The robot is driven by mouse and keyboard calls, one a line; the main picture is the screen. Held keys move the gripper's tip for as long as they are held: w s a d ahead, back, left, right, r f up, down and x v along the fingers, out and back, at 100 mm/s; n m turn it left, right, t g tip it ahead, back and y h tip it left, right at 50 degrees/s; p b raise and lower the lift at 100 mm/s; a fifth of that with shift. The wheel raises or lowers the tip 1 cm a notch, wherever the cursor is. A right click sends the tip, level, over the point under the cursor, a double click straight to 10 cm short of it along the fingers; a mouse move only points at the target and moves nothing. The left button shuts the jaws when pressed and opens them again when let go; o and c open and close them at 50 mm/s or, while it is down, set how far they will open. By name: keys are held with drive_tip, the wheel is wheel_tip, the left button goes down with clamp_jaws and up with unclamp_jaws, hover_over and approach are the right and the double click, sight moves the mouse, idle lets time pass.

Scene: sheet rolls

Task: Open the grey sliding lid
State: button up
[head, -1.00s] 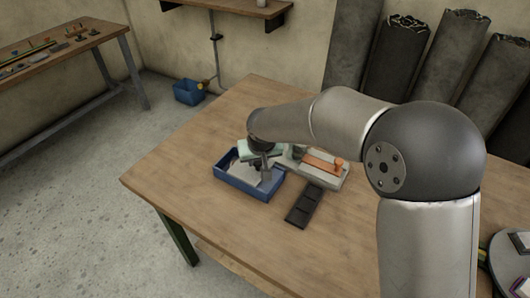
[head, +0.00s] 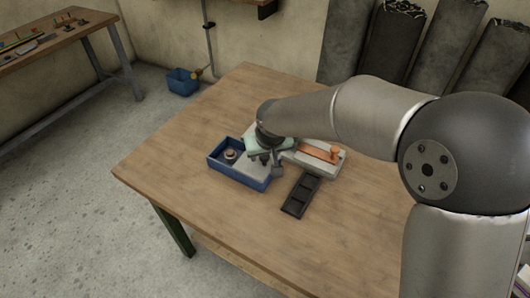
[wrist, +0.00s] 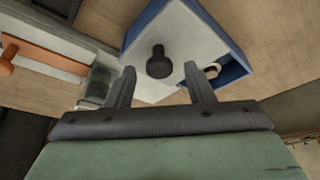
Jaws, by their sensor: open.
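The grey sliding lid (head: 248,169) sits on a blue box (head: 240,178) on the wooden table. In the wrist view the lid (wrist: 187,35) carries a dark round knob (wrist: 159,62). The lid covers only part of the box; an uncovered end shows the inside, with a small round item (wrist: 211,70) in it. It also shows in the head view (head: 230,155). My gripper (head: 268,162) is over the right end of the box. In the wrist view its open fingers (wrist: 160,78) stand on either side of the knob's line, apart from it.
A grey box with an orange strip and knob (head: 318,151) stands close on the right, a glass jar (wrist: 98,86) beside it. A dark compartmented tray (head: 301,195) lies in front. The table's left and front are clear.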

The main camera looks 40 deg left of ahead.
drive_tip(key=v, duration=1.7)
drive_tip(key=w+d+f+m+h+p, duration=0.1)
drive_tip(key=w+d+m+h, duration=0.15)
drive_tip(key=d, duration=1.05)
drive_tip(key=w+d+f+m+h+p, duration=0.1)
drive_tip(key=d+f+m, duration=0.15)
drive_tip(key=d, duration=1.05)
drive_tip(key=s+d+f+m+g, duration=0.1)
drive_tip(key=s+d+m, duration=0.1)
drive_tip(key=s+d, duration=0.3)
drive_tip(key=s+d+f+m+g+p, duration=0.1)
drive_tip(key=s+d, duration=0.4)
drive_tip(key=d, duration=0.6)
drive_tip(key=shift+d+f+m, duration=0.3)
drive_tip(key=shift+f+m, duration=0.45)
drive_tip(key=shift+m, duration=0.35)
